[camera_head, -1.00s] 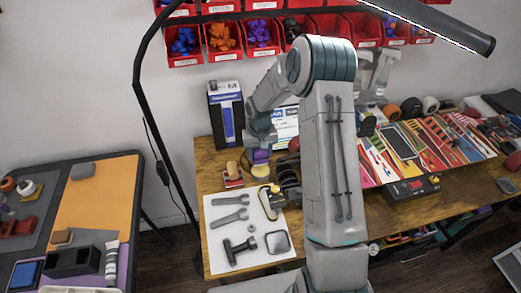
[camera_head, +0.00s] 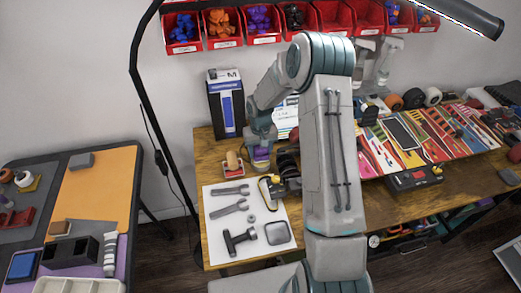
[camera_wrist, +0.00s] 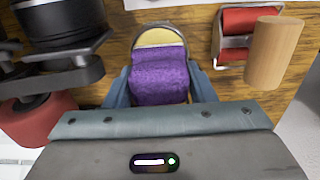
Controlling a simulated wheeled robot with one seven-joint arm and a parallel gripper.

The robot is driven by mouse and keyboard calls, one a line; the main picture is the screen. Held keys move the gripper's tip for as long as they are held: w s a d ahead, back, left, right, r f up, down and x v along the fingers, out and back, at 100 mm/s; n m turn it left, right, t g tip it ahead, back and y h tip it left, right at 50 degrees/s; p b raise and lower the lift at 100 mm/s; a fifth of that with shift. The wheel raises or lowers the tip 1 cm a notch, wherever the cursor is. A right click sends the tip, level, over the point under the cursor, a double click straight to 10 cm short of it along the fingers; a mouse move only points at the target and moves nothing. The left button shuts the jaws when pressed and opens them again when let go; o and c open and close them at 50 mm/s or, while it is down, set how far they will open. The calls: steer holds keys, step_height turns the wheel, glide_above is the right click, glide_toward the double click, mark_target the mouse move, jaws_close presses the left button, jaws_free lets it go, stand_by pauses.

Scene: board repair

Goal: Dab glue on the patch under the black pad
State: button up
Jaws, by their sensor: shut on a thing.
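My gripper (camera_wrist: 160,88) is shut on a purple, rough-textured thing (camera_wrist: 160,78) with a pale yellow, grey-rimmed end. The purple thing also shows in the head view (camera_head: 260,152), low over the back left of the wooden workbench; I cannot tell whether it touches the bench. A white tube (camera_head: 110,254), possibly glue, is on the left table. A dark open box (camera_head: 70,254) and a blue-topped dark pad (camera_head: 22,267) are beside it. I cannot make out a patch or tell which thing is the black pad.
A red holder (camera_wrist: 233,48) with a wooden cylinder (camera_wrist: 275,52) stands close right of my gripper. A black round thing (camera_wrist: 45,20) and a red one (camera_wrist: 38,120) are close on the left. A white sheet (camera_head: 215,220) holds wrenches and a hammer. The orange mat (camera_head: 98,190) is mostly clear.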

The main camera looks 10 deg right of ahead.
steer(key=shift+s+f+b, duration=0.1)
steer(key=shift+f+b, duration=0.5)
steer(key=shift+b, duration=0.05)
stand_by(1.9)
steer(key=shift+r, duration=0.15)
steer(key=shift+r+p, duration=1.8)
steer(key=shift+r, duration=1.6)
